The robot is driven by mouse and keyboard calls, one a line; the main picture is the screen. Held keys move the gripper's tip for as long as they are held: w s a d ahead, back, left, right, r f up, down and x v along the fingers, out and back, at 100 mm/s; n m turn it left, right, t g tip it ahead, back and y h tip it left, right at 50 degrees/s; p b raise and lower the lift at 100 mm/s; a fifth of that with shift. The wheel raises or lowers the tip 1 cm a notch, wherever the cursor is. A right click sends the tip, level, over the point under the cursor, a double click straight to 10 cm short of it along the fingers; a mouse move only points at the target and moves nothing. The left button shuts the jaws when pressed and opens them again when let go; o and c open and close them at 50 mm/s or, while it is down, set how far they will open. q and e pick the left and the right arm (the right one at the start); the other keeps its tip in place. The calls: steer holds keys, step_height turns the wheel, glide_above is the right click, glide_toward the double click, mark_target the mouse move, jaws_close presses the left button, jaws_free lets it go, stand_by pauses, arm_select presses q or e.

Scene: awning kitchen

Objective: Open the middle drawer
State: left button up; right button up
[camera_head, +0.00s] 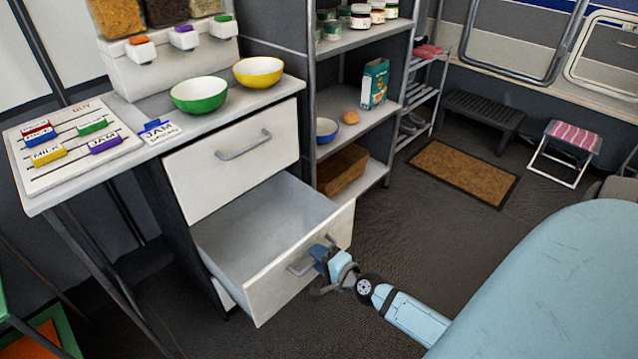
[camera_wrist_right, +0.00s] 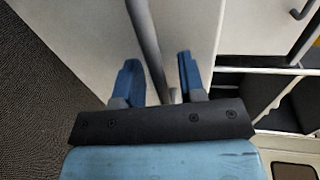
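The white cabinet has its top drawer (camera_head: 232,158) shut. The middle drawer (camera_head: 270,290) below it is pulled far out and its inside looks empty. My right gripper (camera_head: 322,262) is at the metal handle on the middle drawer's front. In the right wrist view the two blue fingers (camera_wrist_right: 157,82) stand apart, one on each side of the grey handle bar (camera_wrist_right: 146,40). A gap shows between the bar and the right-hand finger. A strip of the bottom drawer (camera_head: 224,293) shows under the open one. My left gripper is not in view.
A green bowl (camera_head: 199,95) and a yellow bowl (camera_head: 258,72) stand on the counter above, near the dispensers. An open shelf unit (camera_head: 375,135) stands right beside the cabinet. Dark floor (camera_head: 400,235) is free to the right, up to a brown mat (camera_head: 464,173).

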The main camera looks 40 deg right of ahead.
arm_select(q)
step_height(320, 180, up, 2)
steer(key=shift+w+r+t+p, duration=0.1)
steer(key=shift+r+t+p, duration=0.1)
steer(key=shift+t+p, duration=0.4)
arm_select(e)
steer(key=v, duration=1.3)
steer(key=shift+s, duration=0.35)
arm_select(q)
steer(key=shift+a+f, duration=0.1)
arm_select(e)
steer(key=shift+d, duration=0.1)
